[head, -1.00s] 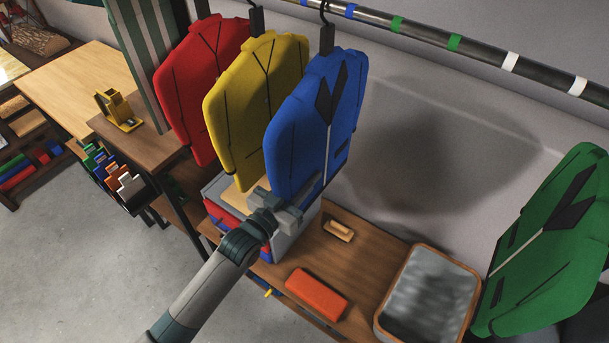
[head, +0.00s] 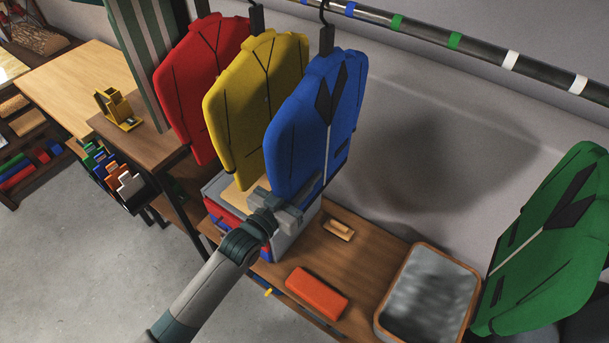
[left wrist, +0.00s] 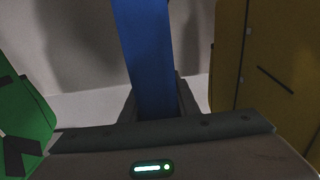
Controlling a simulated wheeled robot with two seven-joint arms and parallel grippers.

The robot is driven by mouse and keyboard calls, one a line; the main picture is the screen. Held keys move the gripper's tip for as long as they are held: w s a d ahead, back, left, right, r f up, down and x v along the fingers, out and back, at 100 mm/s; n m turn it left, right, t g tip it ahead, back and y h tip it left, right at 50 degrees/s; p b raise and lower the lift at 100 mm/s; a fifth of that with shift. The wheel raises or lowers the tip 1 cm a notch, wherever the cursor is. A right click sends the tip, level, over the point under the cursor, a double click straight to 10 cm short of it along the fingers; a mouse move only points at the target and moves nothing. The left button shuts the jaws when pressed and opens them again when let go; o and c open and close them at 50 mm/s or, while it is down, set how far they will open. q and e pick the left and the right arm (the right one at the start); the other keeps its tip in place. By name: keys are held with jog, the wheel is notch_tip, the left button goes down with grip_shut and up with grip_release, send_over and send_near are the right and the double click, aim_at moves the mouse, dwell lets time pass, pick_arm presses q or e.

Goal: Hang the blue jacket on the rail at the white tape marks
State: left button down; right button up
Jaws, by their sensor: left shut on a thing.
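The blue jacket (head: 312,130) hangs upright from a dark hook at the top, beside the yellow jacket. Blue tape shows on the rail (head: 480,58) just right of its hook. My left gripper (head: 284,208) is at the jacket's lower edge. In the left wrist view, the blue jacket (left wrist: 146,55) stands edge-on between the fingers of my left gripper (left wrist: 155,100), which is shut on it. Two white tape marks (head: 510,61) (head: 578,86) are on the rail farther right, with bare rail between them. My right gripper is not in view.
The yellow jacket (head: 255,105) and red jacket (head: 203,85) hang close at the left. The green jacket (head: 548,245) is at the right. Below are a bench (head: 375,250), a grey-lined tray (head: 388,290), an orange block (head: 317,292) and a brush (head: 338,229).

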pick_arm(q)
jog(key=c, duration=1.4)
grip_release()
jog(key=shift+o, duration=0.6)
jog(key=shift+f, duration=0.1)
jog(key=shift+s+a, duration=0.1)
jog(key=shift+s+a+f+b, duration=0.1)
jog(key=shift+s+a+b, duration=0.25)
jog(key=shift+s, duration=0.1)
jog(key=b+v, duration=0.4)
jog(key=v, duration=1.2)
jog(key=shift+r, duration=0.25)
